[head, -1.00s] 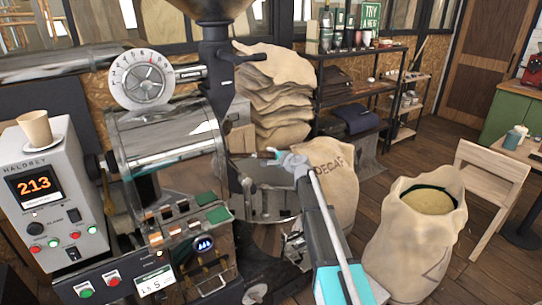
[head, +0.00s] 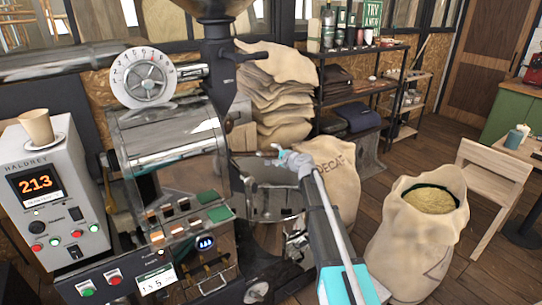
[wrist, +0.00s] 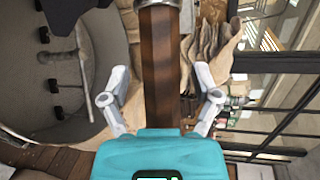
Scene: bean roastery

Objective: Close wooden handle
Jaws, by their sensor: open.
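The wooden handle (wrist: 162,60) is a dark brown bar with a metal collar at its far end. In the wrist view it runs straight up the middle, between the two spread fingers of my gripper (wrist: 161,97). The fingers stand apart on either side, with gaps to the wood. In the head view my gripper (head: 270,153) is beside the front of the roaster (head: 165,140), above its round cooling bin (head: 272,203). The handle cannot be made out clearly there, as the gripper covers that spot.
A DECAF sack (head: 333,180) stands close behind my arm. An open sack of beans (head: 425,230) stands at the right, near a wooden chair (head: 505,185). Stacked sacks (head: 280,95) and a black shelf (head: 365,85) are behind. Some floor is free between sacks and chair.

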